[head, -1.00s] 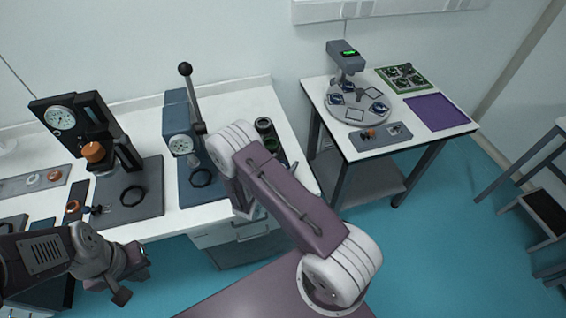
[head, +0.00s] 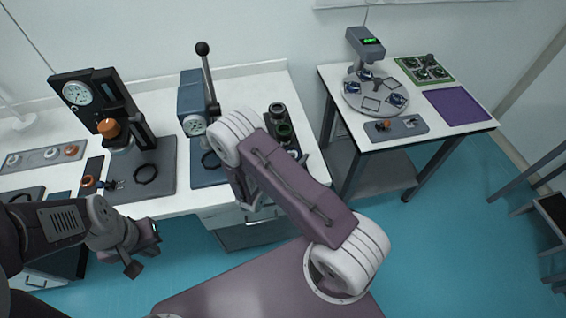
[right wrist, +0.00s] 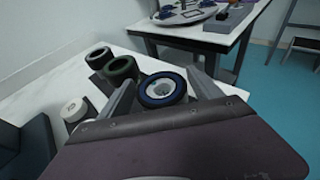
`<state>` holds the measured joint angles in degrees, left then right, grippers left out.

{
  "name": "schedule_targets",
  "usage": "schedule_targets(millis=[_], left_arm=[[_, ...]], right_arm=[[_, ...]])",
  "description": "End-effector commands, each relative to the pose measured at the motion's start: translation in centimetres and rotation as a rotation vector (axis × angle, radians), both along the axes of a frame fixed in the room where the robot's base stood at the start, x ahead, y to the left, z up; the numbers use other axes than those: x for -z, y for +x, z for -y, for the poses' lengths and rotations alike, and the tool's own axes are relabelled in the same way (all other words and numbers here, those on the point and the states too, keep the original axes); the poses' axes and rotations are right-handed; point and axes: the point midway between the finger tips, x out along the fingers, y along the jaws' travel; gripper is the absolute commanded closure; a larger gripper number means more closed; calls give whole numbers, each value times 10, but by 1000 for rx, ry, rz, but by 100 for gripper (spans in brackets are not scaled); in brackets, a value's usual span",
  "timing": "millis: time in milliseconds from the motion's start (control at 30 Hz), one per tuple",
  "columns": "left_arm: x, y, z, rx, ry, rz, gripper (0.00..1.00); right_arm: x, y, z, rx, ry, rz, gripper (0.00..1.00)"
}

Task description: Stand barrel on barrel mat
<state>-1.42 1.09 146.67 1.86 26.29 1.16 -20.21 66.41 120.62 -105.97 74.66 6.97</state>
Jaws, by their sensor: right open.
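A barrel with a blue rim and a pale centre (right wrist: 163,90) stands upright at the end of a row in the right wrist view. A green-rimmed barrel (right wrist: 122,70) and a black one (right wrist: 98,58) stand behind it; the green one also shows in the head view (head: 284,132). My right gripper (right wrist: 161,79) is open, its fingers on either side of the blue-rimmed barrel; contact cannot be told. A flat purple mat (head: 458,107) lies bare on the right table; whether it is the barrel mat is unclear. My left gripper (head: 146,252) hangs in front of the left bench.
A lever press (head: 196,125) and a gauge stand with an orange knob (head: 108,128) stand on the left bench. The right table holds a round turntable (head: 352,100), a green-edged tray (head: 408,67) and a grey block (head: 395,129). Blue floor lies between the tables.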

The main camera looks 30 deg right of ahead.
Motion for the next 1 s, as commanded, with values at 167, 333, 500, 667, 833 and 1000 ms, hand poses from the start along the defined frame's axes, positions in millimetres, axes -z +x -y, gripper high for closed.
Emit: schedule_targets(millis=[167, 333, 500, 667, 833, 1000], left_arm=[[6, 0, 0, 0, 0, 0, 100], [8, 0, 0, 0, 0, 0, 100], [10, 0, 0, 0, 0, 0, 100], [9, 0, 0, 0, 0, 0, 100], [9, 0, 0, 0, 0, 0, 100], [9, 0, 0, 0, 0, 0, 100]], right_arm=[[-10, -18, -30, -5, 2, 2, 26], [-19, -35, -54, -6, 1, 1, 26], [-25, -45, -67, -2, 1, 1, 26], [-27, -48, -67, 13, 6, 2, 26], [-44, -109, -21, 446, 217, 48, 26], [-45, -201, -44, 1199, 761, 264, 26]])
